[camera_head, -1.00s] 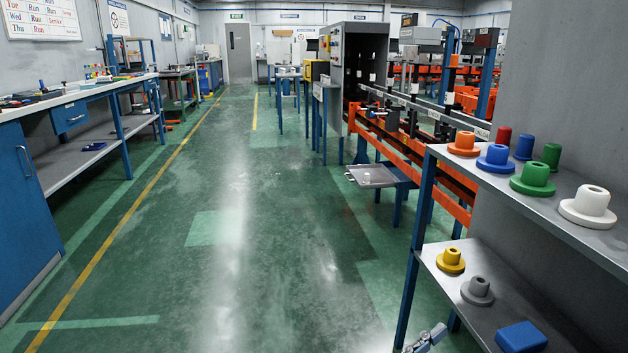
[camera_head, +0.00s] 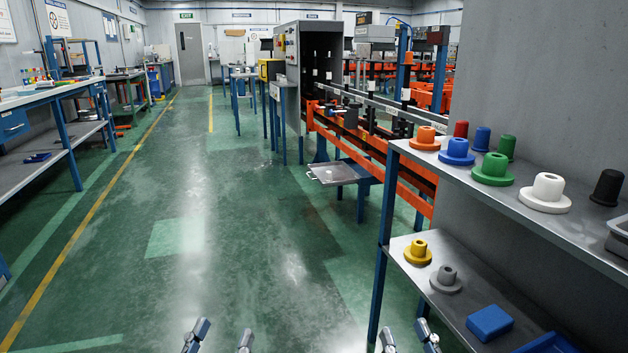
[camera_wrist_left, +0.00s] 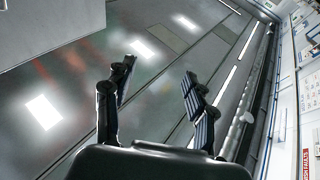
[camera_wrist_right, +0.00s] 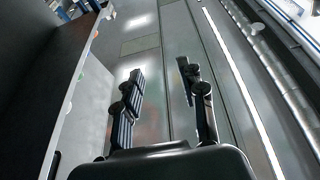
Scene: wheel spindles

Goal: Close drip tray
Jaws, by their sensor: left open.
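The drip tray (camera_head: 335,174) is a flat grey metal tray with a small handle at its left side. In the head view it sticks out below the orange-framed machine line, so it stands open. A small pale object lies on it. My left gripper (camera_head: 222,334) is open and empty at the bottom of the head view, and its spread fingers show in the left wrist view (camera_wrist_left: 160,100). My right gripper (camera_head: 406,336) is open and empty beside the shelf, and it also shows in the right wrist view (camera_wrist_right: 160,95). Both grippers are far from the tray.
A shelf unit (camera_head: 388,215) with coloured spindles and a blue block (camera_head: 489,323) stands close on the right, near my right gripper. Its blue leg is beside that gripper. A workbench (camera_head: 40,100) runs along the left wall. The green floor between is clear.

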